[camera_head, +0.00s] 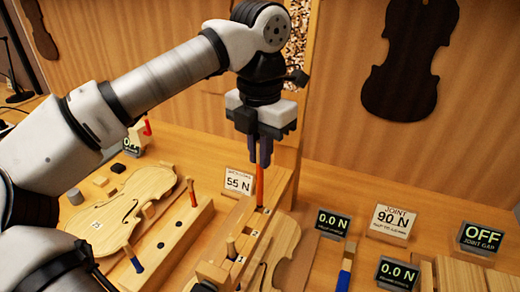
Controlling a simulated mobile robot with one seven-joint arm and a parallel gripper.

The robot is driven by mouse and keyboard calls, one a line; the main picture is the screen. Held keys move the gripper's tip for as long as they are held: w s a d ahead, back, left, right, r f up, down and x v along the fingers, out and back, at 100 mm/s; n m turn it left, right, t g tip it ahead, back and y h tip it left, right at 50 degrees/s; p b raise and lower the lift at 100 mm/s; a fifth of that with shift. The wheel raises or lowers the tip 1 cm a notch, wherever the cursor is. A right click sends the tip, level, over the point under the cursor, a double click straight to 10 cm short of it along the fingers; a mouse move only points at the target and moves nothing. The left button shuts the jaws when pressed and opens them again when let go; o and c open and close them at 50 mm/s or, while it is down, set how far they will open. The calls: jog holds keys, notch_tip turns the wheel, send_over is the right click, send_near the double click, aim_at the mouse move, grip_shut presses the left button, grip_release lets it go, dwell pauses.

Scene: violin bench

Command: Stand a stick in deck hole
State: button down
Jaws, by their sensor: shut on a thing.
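My gripper (264,160) points straight down and is shut on the top of an orange-red stick (260,188). The stick is upright. Its lower end meets the far end of a narrow wooden deck (243,238) with small white labels, in the picture; I cannot tell whether it is in a hole or just above one. Another short wooden stick (231,247) stands nearer on this deck. A long wooden block (170,247) to the left has dark holes, with a red-tipped stick (191,191) at its far end and a blue-ended stick (133,259) at its near end.
A violin plate (125,205) lies at left, another (277,252) right of the deck. A "55 N" sign (238,181) stands close behind the stick. Displays (333,223) and a blue-handled tool (345,267) are at right. Dark violin shapes hang on the wall.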

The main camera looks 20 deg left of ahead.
aim_at(260, 204)
jog(key=shift+f+b, duration=4.85)
jog(key=shift+f, duration=1.3)
jog(key=shift+r, duration=0.15)
